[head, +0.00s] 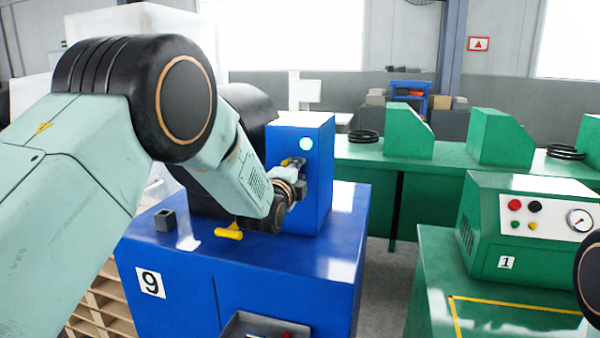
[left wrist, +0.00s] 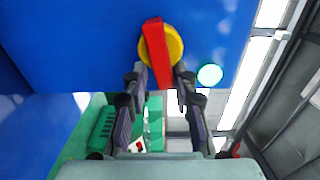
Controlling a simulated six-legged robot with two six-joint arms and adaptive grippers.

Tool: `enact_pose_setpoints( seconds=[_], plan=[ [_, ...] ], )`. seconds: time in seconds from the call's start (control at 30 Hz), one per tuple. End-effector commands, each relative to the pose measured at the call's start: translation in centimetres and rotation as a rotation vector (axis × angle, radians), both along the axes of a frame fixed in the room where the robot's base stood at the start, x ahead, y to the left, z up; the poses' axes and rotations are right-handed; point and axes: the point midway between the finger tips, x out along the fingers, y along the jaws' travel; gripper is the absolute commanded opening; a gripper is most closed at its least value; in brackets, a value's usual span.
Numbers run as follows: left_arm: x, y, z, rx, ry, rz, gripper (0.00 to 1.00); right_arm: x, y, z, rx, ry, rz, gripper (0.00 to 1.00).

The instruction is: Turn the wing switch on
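The wing switch (left wrist: 158,50) has a red bar handle on a round yellow base, on the blue machine's panel. In the left wrist view the handle is slightly tilted from upright. My left gripper (left wrist: 160,74) has its two dark fingers apart, one on each side of the handle's lower end, with narrow gaps showing. In the head view my left gripper (head: 296,168) is at the front of the blue box and mostly hides the switch; a bit of yellow shows beside it. My right gripper is out of view.
A pale green round lamp (head: 306,143) sits above the switch. The blue machine (head: 290,260) marked 9 carries a yellow piece (head: 229,232) and a small dark block (head: 165,220) on its top. A green machine (head: 530,230) with buttons and a gauge stands at right.

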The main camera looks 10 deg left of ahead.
Motion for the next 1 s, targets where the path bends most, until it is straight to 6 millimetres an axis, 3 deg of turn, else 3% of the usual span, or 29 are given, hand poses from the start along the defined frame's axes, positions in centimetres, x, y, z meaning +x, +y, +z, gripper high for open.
enact_pose_setpoints(
  seconds=[0.1,0.63,1.0],
  plan=[
    [0.0,0.2,0.0,-0.005,0.001,0.005,0.38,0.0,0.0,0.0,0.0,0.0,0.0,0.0],
    [-0.2,-0.1,0.2,0.0,-0.003,-0.001,0.38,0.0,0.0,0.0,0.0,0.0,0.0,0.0],
    [-4.5,0.0,0.2,0.001,-0.002,-0.002,0.38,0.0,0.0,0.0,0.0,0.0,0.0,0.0]
  ],
)
